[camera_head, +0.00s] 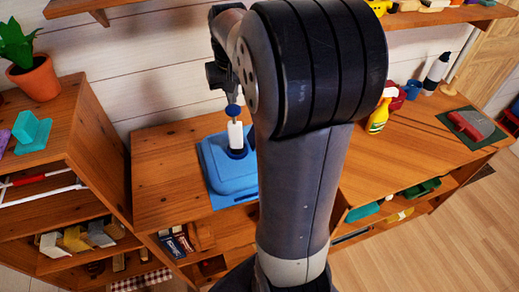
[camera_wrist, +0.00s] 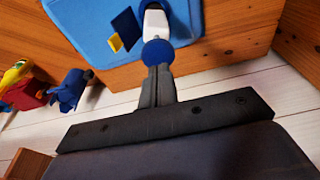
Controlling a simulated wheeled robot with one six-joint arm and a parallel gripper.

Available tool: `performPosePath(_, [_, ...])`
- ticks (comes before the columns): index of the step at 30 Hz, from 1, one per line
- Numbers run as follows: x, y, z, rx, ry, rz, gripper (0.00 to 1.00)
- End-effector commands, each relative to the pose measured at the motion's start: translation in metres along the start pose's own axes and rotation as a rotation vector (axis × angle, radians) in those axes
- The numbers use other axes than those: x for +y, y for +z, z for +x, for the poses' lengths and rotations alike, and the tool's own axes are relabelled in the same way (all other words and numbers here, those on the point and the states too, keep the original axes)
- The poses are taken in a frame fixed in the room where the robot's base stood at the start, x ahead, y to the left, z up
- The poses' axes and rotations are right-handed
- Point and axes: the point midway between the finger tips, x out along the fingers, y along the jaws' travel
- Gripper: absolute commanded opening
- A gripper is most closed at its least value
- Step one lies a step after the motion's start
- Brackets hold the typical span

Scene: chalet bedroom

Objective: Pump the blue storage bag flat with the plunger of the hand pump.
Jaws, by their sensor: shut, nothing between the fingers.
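The blue storage bag (camera_head: 213,162) sits on the wooden cabinet top and looks thick and puffed up. It also shows at the top of the wrist view (camera_wrist: 82,22). The white hand pump (camera_head: 235,136) stands upright on the bag in a dark blue collar. Its round blue plunger knob (camera_head: 233,110) is on top; the wrist view shows the knob (camera_wrist: 157,53) as a disc. My gripper (camera_wrist: 158,72) is shut and empty, its fingertips at the knob. I cannot tell whether they touch it. In the head view my gripper (camera_head: 232,97) is directly above the knob, partly hidden by my arm.
A yellow spray bottle (camera_head: 379,115), a black-and-white bottle (camera_head: 436,72) and a green mat (camera_head: 474,128) with a grey and red tool are on the right cabinet. A potted plant (camera_head: 34,75) stands on the left shelf unit. A wall shelf (camera_head: 440,17) hangs above.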

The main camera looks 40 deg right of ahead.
Motion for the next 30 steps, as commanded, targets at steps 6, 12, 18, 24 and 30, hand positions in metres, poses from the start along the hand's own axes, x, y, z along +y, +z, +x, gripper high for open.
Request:
performPosePath(6, [0.0, 0.0, 0.0, 0.001, 0.0, 0.0, 0.0])
performPosePath(12, [0.0, -0.001, -0.005, 0.001, 0.0, 0.0, 0.0])
performPosePath(18, [0.0, -0.005, -0.024, 0.001, 0.0, 0.0, 0.0])
performPosePath(24, [0.0, -0.009, -0.042, 0.002, 0.0, 0.0, 0.0])
performPosePath(30, [0.0, -0.012, -0.057, 0.002, 0.0, 0.0, 0.0])
